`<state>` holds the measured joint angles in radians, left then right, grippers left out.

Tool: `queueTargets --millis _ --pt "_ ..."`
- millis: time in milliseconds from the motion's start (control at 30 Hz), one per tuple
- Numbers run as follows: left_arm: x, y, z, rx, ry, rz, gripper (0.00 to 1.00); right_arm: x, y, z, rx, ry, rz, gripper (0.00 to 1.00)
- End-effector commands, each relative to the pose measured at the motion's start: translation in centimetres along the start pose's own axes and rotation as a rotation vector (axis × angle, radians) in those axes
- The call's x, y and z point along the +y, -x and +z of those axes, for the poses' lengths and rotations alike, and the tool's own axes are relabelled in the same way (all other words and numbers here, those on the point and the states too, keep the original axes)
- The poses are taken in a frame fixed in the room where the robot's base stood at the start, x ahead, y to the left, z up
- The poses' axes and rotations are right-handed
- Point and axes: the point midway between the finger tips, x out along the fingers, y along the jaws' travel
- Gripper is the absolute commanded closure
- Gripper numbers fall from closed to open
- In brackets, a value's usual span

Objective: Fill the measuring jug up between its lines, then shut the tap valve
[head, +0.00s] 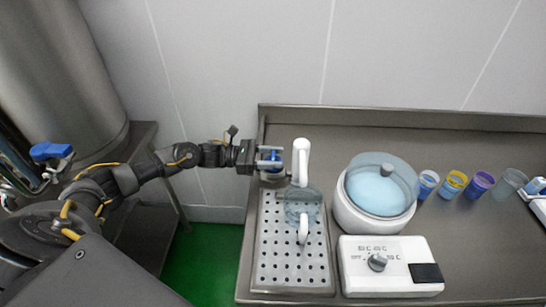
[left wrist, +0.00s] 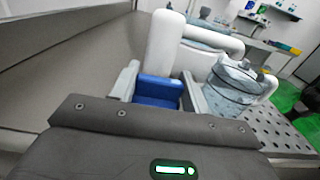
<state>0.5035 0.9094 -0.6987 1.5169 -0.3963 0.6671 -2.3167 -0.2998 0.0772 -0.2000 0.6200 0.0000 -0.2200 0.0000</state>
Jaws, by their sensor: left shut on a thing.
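The white tap (head: 301,158) rises at the back of the drip tray, and its spout reaches over the measuring jug (head: 292,212). The clear jug stands on the perforated drip tray (head: 262,262), its white handle facing front. In the left wrist view the jug (left wrist: 228,88) shows dark lines around its wall; I cannot tell the liquid level against them. My left gripper (head: 271,159) is shut on the blue valve handle of the tap, left of the white pipe. The valve handle (left wrist: 158,90) shows between both fingers in the left wrist view. My right gripper is not in view.
A white pot with a clear lid (head: 381,190) stands right of the tray, behind a white control box with a knob (head: 378,262). Several cups (head: 455,184) line the right. A steel tank (head: 70,80) with another blue valve (head: 50,151) stands at left.

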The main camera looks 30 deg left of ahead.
Motion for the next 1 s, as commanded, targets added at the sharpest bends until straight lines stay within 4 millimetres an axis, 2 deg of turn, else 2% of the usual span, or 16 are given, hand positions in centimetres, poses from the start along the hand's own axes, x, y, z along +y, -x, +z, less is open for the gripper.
queueTargets --millis 367,1000 --pt "-0.23 0.04 -0.17 0.000 0.003 0.160 0.76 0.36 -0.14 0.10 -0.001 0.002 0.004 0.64" --pt "-0.08 -0.01 -0.03 -0.004 0.005 0.690 0.76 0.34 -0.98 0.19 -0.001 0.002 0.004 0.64"
